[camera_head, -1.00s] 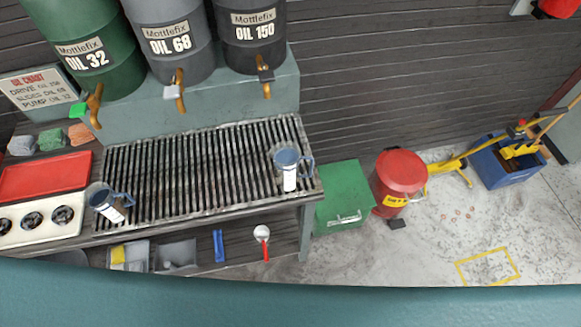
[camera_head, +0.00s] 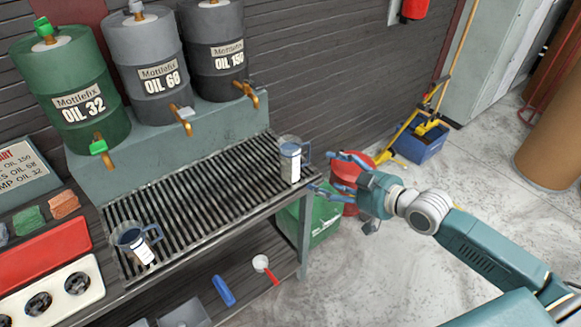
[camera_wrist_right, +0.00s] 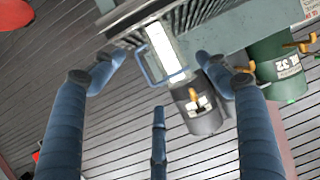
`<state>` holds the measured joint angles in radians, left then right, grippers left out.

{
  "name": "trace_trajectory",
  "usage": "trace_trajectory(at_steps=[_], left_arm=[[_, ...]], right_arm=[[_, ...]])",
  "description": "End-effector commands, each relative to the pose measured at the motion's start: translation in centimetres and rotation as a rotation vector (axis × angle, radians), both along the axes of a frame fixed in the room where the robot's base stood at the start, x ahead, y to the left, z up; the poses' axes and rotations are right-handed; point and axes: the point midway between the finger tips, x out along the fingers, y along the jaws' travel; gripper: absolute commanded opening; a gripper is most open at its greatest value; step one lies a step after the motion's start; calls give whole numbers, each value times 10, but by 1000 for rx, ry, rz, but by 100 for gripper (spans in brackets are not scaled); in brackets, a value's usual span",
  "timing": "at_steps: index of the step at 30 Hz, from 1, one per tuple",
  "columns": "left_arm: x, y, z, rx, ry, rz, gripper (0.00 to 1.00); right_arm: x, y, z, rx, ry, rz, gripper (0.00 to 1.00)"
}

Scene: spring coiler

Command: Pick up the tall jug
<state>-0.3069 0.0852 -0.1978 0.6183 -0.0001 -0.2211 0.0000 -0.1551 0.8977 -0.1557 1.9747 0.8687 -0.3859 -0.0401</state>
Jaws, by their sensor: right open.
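Two grey-blue metal jugs with white labels and side handles stand upright on the slatted drip grate. The one at the grate's right end (camera_head: 290,163) looks the taller; the other (camera_head: 133,240) is at the front left. My right gripper (camera_head: 324,172) is open and empty, just right of the right-hand jug, its fingers pointing at the jug's handle side. In the right wrist view this jug's white label and blue handle (camera_wrist_right: 165,50) show ahead, between the open fingers (camera_wrist_right: 173,62). I cannot tell whether any finger touches it. My left gripper is not in view.
Three oil drums (camera_head: 150,75) with brass taps stand behind the grate (camera_head: 210,205). Below, a shelf holds a red-handled scoop (camera_head: 262,264) and a blue item (camera_head: 223,290). A green box (camera_head: 325,218) and a red bin (camera_head: 346,185) stand beyond the bench's right end.

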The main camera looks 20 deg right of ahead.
Motion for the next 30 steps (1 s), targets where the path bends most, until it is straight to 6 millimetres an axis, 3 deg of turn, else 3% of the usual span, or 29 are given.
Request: trace_trajectory(at_steps=[6,12,19,23,30], left_arm=[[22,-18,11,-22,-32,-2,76],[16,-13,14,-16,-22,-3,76],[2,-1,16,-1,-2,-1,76],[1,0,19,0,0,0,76],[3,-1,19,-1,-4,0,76]], right_arm=[[41,18,5,6,-6,-2,75],[68,31,3,3,-2,-2,75],[83,37,2,2,-2,-3,75],[103,46,4,4,-4,-2,75],[126,57,-10,1,-2,-1,75]])
